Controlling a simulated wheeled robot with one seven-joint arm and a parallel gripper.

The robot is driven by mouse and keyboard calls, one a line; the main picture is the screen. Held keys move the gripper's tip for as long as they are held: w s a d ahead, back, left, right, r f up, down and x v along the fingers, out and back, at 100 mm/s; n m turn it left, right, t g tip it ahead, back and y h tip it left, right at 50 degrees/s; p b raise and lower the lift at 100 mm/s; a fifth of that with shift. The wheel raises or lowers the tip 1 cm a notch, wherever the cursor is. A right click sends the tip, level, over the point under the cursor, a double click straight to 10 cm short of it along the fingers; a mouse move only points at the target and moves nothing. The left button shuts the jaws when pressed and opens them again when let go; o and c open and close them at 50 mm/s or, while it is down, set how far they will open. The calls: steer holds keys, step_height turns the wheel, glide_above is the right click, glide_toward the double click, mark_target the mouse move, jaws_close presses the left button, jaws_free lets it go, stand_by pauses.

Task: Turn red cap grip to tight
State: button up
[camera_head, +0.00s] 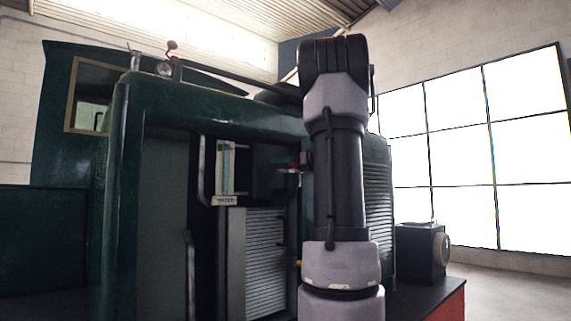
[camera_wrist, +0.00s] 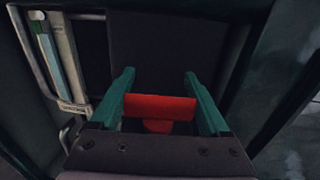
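The red cap grip (camera_wrist: 160,107) shows in the wrist view as a red bar with a rounded red part below its middle. My gripper (camera_wrist: 159,76) has two green fingers standing apart, one at each end of the bar. The bar spans nearly the whole gap between them. I cannot tell whether the fingers press on it. In the head view my gripper (camera_head: 288,164) is small and partly hidden by my arm, at the front of the dark green tram (camera_head: 210,100). No tight mark is legible.
A framed gauge glass with a small label plate (camera_head: 226,175) is left of my gripper; it also shows in the wrist view (camera_wrist: 50,60). A grey louvred panel (camera_head: 266,250) is below. A dark box-shaped lamp (camera_head: 422,252) stands at right. Open floor lies further right.

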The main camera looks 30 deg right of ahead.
steer(key=shift+d+m+h, duration=0.2)
steer(key=shift+m+h, duration=0.6)
steer(key=shift+h, duration=0.4)
steer(key=o, duration=1.2)
steer(key=s, duration=0.3)
steer(key=s+d, duration=0.1)
steer(key=s, duration=0.6)
steer(key=shift+s+d, duration=0.15)
steer(key=shift+s, duration=0.2)
steer(key=shift+s, duration=0.1)
